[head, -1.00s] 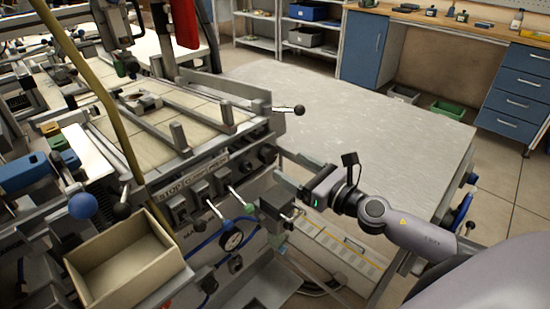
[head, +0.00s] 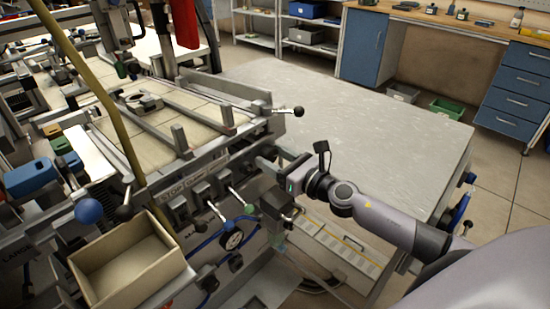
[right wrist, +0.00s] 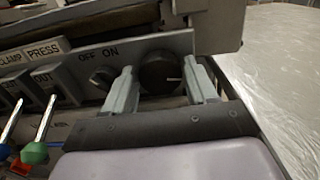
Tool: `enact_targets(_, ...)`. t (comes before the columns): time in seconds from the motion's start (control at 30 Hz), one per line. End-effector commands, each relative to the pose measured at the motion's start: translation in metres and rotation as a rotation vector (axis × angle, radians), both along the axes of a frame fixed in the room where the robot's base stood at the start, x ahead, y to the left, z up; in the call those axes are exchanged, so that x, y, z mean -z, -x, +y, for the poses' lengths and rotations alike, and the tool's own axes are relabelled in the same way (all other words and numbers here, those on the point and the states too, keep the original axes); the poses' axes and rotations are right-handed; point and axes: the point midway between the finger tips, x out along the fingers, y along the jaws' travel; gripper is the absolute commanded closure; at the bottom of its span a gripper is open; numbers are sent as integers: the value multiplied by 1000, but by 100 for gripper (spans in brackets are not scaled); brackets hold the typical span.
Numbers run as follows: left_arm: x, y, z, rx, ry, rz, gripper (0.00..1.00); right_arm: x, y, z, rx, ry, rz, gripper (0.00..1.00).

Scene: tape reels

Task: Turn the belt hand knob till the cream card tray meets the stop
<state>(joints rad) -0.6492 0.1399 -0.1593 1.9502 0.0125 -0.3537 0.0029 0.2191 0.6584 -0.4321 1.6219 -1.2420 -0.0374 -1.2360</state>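My right gripper (right wrist: 162,84) is open, one finger on each side of this knob, with narrow gaps visible. An open cream tray (head: 130,258), seemingly empty, is at the machine's lower left. I cannot pick out the stop or tell whether the tray touches it. My left gripper is not in view.
A smaller knob (right wrist: 103,77) beside the OFF/ON label is close left of the gripper. A ball-ended lever (head: 298,111) projects above the gripper. The large grey table (head: 370,120) to the right is clear.

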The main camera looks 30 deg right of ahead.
Motion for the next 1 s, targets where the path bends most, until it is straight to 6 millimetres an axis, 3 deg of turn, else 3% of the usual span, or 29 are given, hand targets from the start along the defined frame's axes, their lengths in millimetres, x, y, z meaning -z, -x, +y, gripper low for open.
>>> enact_targets(0.03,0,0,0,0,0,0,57,0,0,0,0,0,0,60)
enact_targets(0.1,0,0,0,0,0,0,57,0,0,0,0,0,0,81)
enact_targets(0.57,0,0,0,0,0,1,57,0,0,0,0,-86,30,80)
enact_targets(1.0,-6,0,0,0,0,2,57,0,0,-1,0,-438,153,80)
